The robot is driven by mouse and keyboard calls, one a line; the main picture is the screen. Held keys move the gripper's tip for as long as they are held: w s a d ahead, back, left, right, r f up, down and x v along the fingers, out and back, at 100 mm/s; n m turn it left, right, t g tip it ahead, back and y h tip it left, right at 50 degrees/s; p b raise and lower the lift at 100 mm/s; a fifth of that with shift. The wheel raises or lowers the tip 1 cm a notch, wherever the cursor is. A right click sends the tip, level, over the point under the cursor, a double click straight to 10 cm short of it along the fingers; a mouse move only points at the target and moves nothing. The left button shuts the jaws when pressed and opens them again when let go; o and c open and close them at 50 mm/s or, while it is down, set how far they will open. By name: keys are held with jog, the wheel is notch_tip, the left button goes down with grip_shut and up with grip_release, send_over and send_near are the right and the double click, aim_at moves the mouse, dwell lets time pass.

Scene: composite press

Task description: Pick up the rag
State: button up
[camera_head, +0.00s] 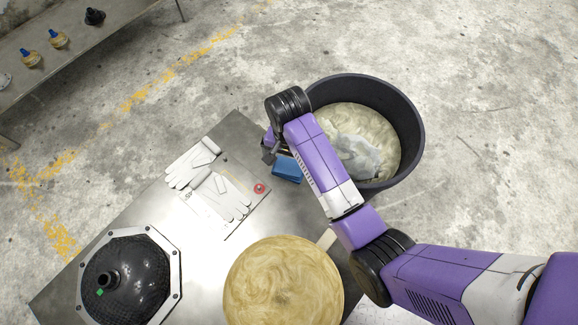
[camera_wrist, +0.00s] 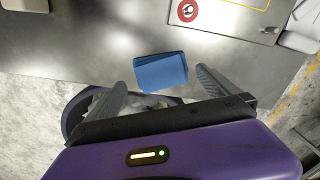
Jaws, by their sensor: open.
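The blue rag (camera_head: 286,168) lies folded near the far right edge of the metal table. It also shows in the wrist view (camera_wrist: 160,72), between and just beyond the fingertips. My gripper (camera_head: 273,151) is open and empty, next to the rag in the head view. In the wrist view the two grey fingers of my gripper (camera_wrist: 158,80) stand apart on either side of the rag. I cannot tell the height of the fingers above the table.
A large black bucket (camera_head: 418,130) with murky contents stands beside the table, under my arm. White gloves (camera_head: 195,163) and a red button (camera_head: 260,188) are on the table near the rag. A round tan-topped thing (camera_head: 283,285) and a black dome (camera_head: 130,275) stand nearer.

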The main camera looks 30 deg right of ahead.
aim_at(289, 166)
jog(key=shift+w+d+f, duration=0.1)
jog(key=shift+d+f, duration=0.05)
jog(key=shift+f, duration=1)
jog(key=shift+w+d+f, duration=0.1)
jog(key=shift+f, duration=1)
jog(key=c, duration=1.5)
jog(key=shift+o, duration=0.2)
notch_tip(289, 166, up, 20)
jog(key=p, duration=0.7)
